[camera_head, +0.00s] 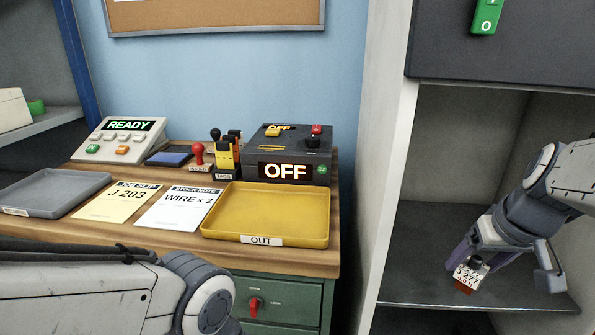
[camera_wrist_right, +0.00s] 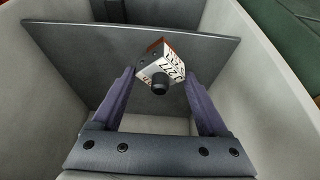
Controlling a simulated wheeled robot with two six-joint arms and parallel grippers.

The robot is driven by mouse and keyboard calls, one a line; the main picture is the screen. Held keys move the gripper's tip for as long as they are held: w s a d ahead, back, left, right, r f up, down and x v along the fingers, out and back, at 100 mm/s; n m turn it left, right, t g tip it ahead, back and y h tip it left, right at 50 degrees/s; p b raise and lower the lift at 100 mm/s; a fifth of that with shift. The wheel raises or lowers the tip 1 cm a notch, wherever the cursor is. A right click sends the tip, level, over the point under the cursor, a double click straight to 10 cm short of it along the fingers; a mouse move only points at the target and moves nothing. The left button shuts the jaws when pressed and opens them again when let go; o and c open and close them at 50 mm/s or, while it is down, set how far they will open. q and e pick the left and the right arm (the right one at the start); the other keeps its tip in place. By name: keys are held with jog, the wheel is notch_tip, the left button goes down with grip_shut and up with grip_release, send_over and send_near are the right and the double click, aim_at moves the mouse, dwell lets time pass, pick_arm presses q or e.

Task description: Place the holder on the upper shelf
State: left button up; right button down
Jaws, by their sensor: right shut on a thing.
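The holder (camera_head: 468,275) is a small white block with dark printed characters, a reddish-brown end and a dark round knob. It also shows in the right wrist view (camera_wrist_right: 166,66), between the purple fingertips. My right gripper (camera_head: 470,268) is shut on it, inside the open cabinet compartment at the right. The holder is tilted and appears to be above the grey shelf (camera_head: 420,265); I cannot tell whether it touches. The same shelf board shows in the right wrist view (camera_wrist_right: 75,60). My left arm is at the bottom left of the head view, with its gripper out of view.
The cabinet's pale side wall (camera_head: 385,130) stands left of the compartment, and a dark panel (camera_head: 440,45) closes it above. The shelf is bare around the holder. A yellow OUT tray (camera_head: 265,240) and a grey tray (camera_head: 50,180) sit on the wooden bench.

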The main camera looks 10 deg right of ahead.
jog(key=w+d, duration=0.3)
jog(key=w, duration=1.1)
pick_arm(q)
jog(key=shift+f+b, duration=1.3)
jog(key=shift+f, duration=0.7)
pick_arm(e)
jog(key=shift+s+f+x, duration=0.1)
jog(key=shift+s+x, duration=0.15)
jog(key=shift+x, duration=0.9)
jog(key=shift+s+f+x, duration=0.1)
jog(key=shift+s+x, duration=0.1)
jog(key=shift+x, duration=0.95)
jog(key=shift+s+f+x, duration=0.1)
jog(key=shift+s+x, duration=0.15)
jog(key=shift+x, duration=0.95)
jog(key=shift+f, duration=0.15)
grip_release()
jog(key=shift+s+r, duration=0.1)
jog(key=shift+r, duration=0.4)
pick_arm(q)
notch_tip(320, 180, up, 2)
jog(key=shift+r+p, duration=0.1)
jog(key=shift+p, duration=1)
pick_arm(e)
jog(key=v, duration=0.6)
jog(key=shift+s+r, duration=0.25)
jog(key=shift+r, duration=0.05)
